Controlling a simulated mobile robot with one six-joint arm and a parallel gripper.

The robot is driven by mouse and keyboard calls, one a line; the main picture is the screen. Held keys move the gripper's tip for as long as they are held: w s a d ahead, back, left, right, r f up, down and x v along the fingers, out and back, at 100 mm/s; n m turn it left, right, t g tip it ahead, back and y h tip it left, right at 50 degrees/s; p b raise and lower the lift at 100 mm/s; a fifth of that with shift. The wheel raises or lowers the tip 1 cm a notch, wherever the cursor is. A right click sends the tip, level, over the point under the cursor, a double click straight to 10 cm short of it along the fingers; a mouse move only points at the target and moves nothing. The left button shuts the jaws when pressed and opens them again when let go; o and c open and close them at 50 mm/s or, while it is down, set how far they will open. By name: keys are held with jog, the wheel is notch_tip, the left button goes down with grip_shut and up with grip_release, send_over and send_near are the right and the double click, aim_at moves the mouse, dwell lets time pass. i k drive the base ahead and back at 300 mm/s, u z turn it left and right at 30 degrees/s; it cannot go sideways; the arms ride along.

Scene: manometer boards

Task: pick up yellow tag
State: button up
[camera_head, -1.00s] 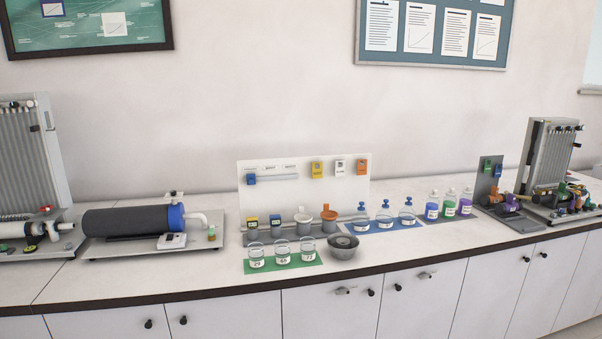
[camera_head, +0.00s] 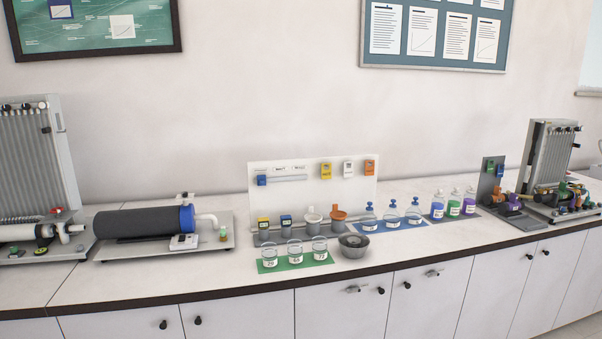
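A yellow tag (camera_head: 326,171) hangs on the upright white board (camera_head: 292,200) at the back of the counter, left of a white tag (camera_head: 348,169) and an orange tag (camera_head: 369,167). A blue tag (camera_head: 262,181) hangs at the board's left end. A second small yellow-topped item (camera_head: 263,224) stands low in front of the board. My gripper is not in view.
Glass beakers stand on a green mat (camera_head: 290,262) by a grey bowl (camera_head: 353,246). A dark cylinder apparatus (camera_head: 145,223) is left; manometer boards stand at both ends.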

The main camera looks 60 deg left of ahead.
aim_at(325, 174)
jog(key=u, duration=0.35)
jog(key=k, duration=0.25)
jog(key=u, duration=2.65)
jog(key=k, duration=0.65)
jog(key=z, duration=0.25)
jog(key=i, duration=0.75)
jog(key=z, duration=0.1)
